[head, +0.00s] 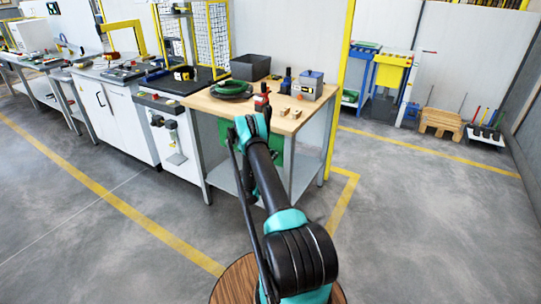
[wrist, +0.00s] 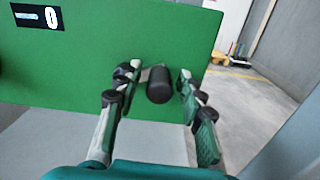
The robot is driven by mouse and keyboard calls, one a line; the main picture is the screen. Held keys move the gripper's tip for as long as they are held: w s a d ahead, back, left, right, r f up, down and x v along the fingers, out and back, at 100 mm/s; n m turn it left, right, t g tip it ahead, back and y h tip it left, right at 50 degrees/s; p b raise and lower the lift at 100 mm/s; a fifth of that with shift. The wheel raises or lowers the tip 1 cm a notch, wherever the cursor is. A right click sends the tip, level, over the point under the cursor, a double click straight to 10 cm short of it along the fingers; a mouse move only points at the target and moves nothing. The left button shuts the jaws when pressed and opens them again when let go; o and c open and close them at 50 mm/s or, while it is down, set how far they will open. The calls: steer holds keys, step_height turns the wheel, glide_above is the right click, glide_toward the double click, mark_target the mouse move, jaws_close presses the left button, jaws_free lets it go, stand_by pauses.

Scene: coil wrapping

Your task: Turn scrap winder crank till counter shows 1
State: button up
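The scrap winder shows as a green panel (wrist: 90,55) filling much of the wrist view. Its counter (wrist: 38,17) at the top left is a black window with the digit 0. The crank handle (wrist: 160,85) is a short black cylinder pointing toward me, with a small grey piece behind its left side. My gripper (wrist: 157,98) is open, with one finger on each side of the handle and a visible gap on both sides. In the head view part of the green panel (head: 302,165) shows under the wooden-topped table, and my arm hides the crank and my gripper.
The wooden-topped table (head: 290,124) carries a green coil (head: 232,88), a dark bin (head: 250,67), a grey box (head: 312,79) and small wooden blocks. White cabinets (head: 130,127) stand to its left.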

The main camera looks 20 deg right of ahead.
jaws_close()
steer(key=shift+s+d+f+m, duration=0.1)
steer(key=shift+f+m, duration=0.25)
steer(key=shift+m, duration=0.45)
steer(key=shift+s+f+m, duration=0.1)
steer(key=shift+f+m, duration=0.25)
steer(key=shift+m, duration=0.45)
steer(key=shift+o, duration=1.2)
jaws_free()
steer(key=shift+r, duration=0.15)
step_height(320, 180, up, 10)
steer(key=shift+f, duration=0.1)
